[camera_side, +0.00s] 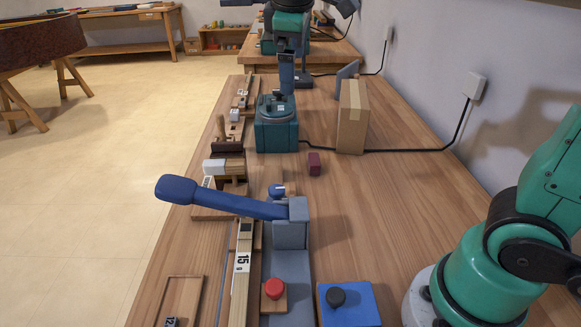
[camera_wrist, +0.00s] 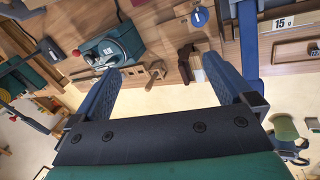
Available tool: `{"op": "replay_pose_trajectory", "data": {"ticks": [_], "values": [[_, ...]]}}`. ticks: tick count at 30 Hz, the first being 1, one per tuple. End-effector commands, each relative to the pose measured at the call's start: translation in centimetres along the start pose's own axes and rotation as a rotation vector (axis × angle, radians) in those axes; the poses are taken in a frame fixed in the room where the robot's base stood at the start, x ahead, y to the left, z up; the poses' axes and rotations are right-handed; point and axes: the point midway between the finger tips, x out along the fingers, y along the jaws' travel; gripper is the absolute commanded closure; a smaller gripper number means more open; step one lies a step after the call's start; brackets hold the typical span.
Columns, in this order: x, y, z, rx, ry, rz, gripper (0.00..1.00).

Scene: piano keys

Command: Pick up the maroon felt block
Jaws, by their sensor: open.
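The maroon felt block (camera_side: 314,164) is a small dark red block standing on the wooden table in the side view, between the teal base and the blue lever. In the wrist view a small maroon piece, likely the same block (camera_wrist: 138,3), shows at the top edge, mostly cut off. My gripper (camera_wrist: 162,66) is open and empty in the wrist view, its two blue fingers wide apart. The block lies beyond the fingertips and is not between them. My gripper is not visible in the side view.
A blue lever (camera_side: 225,203) on a grey post stands in front of the block. A teal robot base (camera_side: 276,124) and cardboard box (camera_side: 352,117) stand behind it. Wooden key parts (camera_side: 230,160) line the table's left edge. Bare table lies to the block's right.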

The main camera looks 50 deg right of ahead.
Motion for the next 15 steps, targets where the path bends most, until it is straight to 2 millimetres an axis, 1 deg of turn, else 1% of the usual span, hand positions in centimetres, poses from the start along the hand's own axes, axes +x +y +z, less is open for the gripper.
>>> {"op": "replay_pose_trajectory", "data": {"ticks": [1, 6, 9, 12, 15], "values": [[1.2, -1.2, 0.9, 0.075, 0.057, -0.01, 0.0], [5.4, -5.1, 3.1, 0.348, 0.253, -0.061, 0.0], [7.6, -7.1, 4.3, 0.482, 0.343, -0.093, 0.0], [9.1, -8.5, 5.1, 0.575, 0.403, -0.119, 0.0], [9.9, -9.2, 5.5, 0.626, 0.436, -0.134, 0.0]]}}
